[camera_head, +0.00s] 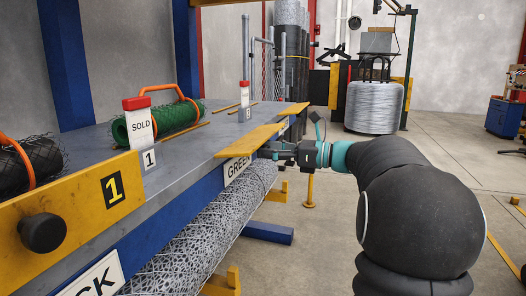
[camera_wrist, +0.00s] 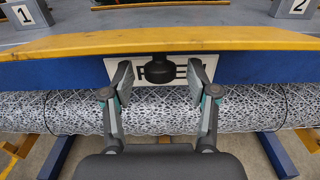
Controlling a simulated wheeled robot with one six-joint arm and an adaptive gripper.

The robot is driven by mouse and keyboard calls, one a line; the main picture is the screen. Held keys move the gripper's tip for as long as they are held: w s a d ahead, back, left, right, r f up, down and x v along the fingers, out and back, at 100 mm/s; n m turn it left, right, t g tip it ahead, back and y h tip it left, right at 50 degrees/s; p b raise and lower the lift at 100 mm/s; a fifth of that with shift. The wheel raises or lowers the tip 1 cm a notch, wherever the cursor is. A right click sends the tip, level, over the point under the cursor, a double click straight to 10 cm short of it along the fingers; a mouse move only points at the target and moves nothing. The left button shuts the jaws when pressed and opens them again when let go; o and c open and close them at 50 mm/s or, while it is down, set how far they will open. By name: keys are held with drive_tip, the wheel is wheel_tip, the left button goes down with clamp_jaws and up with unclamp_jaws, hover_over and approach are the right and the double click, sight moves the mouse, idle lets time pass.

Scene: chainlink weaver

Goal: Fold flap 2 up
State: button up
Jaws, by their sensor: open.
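Flap 1 (camera_head: 70,208), yellow with a black "1" and a black knob, stands upright along the near left table edge. The yellow flap above the GREEN sign, which I take as flap 2 (camera_head: 248,140), lies folded out from the edge; its long edge crosses the wrist view (camera_wrist: 230,40). A black knob (camera_wrist: 159,70) shows under it in the wrist view, between my fingers and in front of the sign. My gripper (camera_head: 270,152) is open, its fingertips either side of the knob with gaps; contact cannot be told. The flap's number is not visible.
A wire mesh roll (camera_head: 200,230) lies below the table edge, under my gripper. The table (camera_head: 190,150) carries a green roll (camera_head: 165,122), a dark roll (camera_head: 35,170) and a red-capped SOLD marker (camera_head: 140,125). Another yellow flap (camera_head: 294,109) lies farther along.

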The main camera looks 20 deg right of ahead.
drive_tip(key=shift+x, duration=1)
clamp_jaws()
drive_tip(key=shift+r, duration=0.15)
